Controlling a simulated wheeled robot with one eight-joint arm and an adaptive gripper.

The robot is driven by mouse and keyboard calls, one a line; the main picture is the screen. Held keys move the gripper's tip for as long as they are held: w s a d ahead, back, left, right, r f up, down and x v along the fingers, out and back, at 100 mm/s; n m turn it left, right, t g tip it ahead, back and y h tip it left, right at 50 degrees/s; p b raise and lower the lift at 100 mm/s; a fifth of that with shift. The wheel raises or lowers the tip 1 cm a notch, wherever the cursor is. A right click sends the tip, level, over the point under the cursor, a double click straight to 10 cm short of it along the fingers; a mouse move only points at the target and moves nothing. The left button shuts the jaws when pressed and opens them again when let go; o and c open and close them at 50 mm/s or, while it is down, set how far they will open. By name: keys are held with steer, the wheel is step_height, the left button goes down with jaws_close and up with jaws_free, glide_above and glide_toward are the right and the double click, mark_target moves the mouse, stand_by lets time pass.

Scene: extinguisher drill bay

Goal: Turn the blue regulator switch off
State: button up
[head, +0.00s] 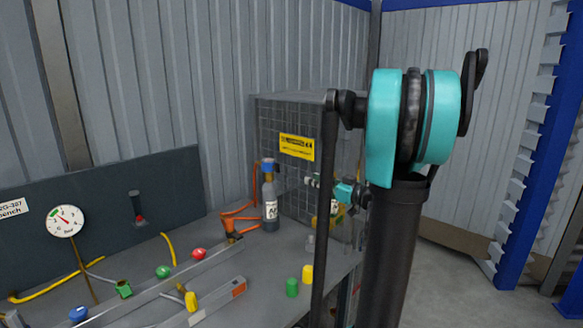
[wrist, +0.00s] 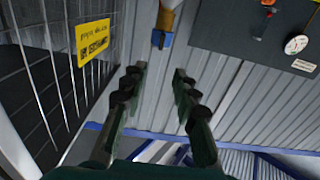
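A grey gas cylinder (head: 270,212) stands upright on the bench beside the mesh cage, with a blue part (head: 268,166) on its top. In the wrist view a similar blue part (wrist: 162,39) shows at the top edge, beyond my fingertips. A separate blue knob (head: 79,314) is at the front left of the bench. I cannot tell from the pictures which blue part is the regulator switch or its position. My gripper (head: 311,181) is right of the cylinder top, apart from it. In the wrist view my gripper (wrist: 158,78) is open, with nothing between its fingers.
The mesh cage (head: 290,108) with a yellow sign (head: 297,147) stands close behind my gripper. An orange hose (head: 240,211) runs beside the cylinder. Red (head: 199,254) and green (head: 163,271) knobs, a gauge (head: 65,220) and small yellow (head: 307,274) and green (head: 292,288) pieces are around the bench.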

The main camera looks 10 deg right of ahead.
mark_target(277, 168)
steer(key=x, duration=1.7)
steer(key=shift+s+a, duration=0.1)
jaws_close()
